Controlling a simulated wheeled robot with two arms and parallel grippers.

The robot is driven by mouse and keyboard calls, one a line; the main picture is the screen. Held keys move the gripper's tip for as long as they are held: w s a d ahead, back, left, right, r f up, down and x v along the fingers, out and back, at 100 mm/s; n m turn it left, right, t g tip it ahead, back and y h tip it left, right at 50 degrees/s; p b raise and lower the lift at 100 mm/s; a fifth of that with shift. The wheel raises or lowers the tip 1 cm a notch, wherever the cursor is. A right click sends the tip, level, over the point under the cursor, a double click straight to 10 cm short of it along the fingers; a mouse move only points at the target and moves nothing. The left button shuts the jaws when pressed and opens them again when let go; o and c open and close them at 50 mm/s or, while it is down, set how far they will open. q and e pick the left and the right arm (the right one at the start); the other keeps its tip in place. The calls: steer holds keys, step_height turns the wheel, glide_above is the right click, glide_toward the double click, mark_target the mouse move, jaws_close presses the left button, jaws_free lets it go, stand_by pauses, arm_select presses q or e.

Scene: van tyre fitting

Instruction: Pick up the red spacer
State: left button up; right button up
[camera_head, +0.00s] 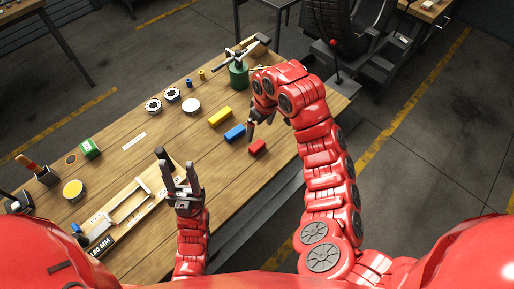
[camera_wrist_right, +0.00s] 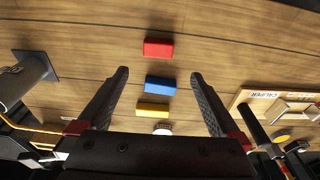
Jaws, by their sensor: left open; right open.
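The red spacer (camera_head: 257,147) is a small red block lying on the wooden workbench, near its front edge in the head view. In the right wrist view the red spacer (camera_wrist_right: 158,48) lies beyond the fingertips, above the gap between them. My right gripper (camera_head: 259,130) is above the bench close to the red spacer, apart from it. Its two fingers show open and empty in the right wrist view (camera_wrist_right: 158,74). My left gripper (camera_head: 176,166) is open and empty, pointing up over the bench beside the caliper tray.
A blue spacer (camera_head: 234,133) and a yellow spacer (camera_head: 220,117) lie in a row with the red one. A green holder (camera_head: 238,75) with tools stands behind. A wooden caliper tray (camera_head: 128,207) lies left. Bare bench (camera_head: 225,180) lies in front of the row.

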steer(key=b, duration=0.2)
glide_above(257, 145)
steer(key=f, duration=0.3)
steer(key=s+f, duration=0.1)
steer(key=shift+d+f, duration=0.2)
steer(key=shift+f, duration=0.15)
steer(key=shift+a+f+p, duration=0.1)
steer(key=shift+f+p, duration=0.35)
steer(key=shift+p, duration=0.15)
steer(key=shift+w+f, duration=0.1)
steer(key=shift+f, duration=0.25)
steer(key=shift+f+p, duration=0.3)
steer(key=shift+p, duration=0.1)
steer(key=f+p, duration=0.1)
steer(key=f, duration=0.1)
steer(key=f+p, duration=0.1)
steer(key=shift+w+f, duration=0.2)
steer(key=shift+f, duration=0.2)
steer(key=shift+w+f, duration=0.1)
steer(key=shift+f, duration=0.4)
steer(key=shift+c, duration=0.3)
steer(key=c, duration=1.3)
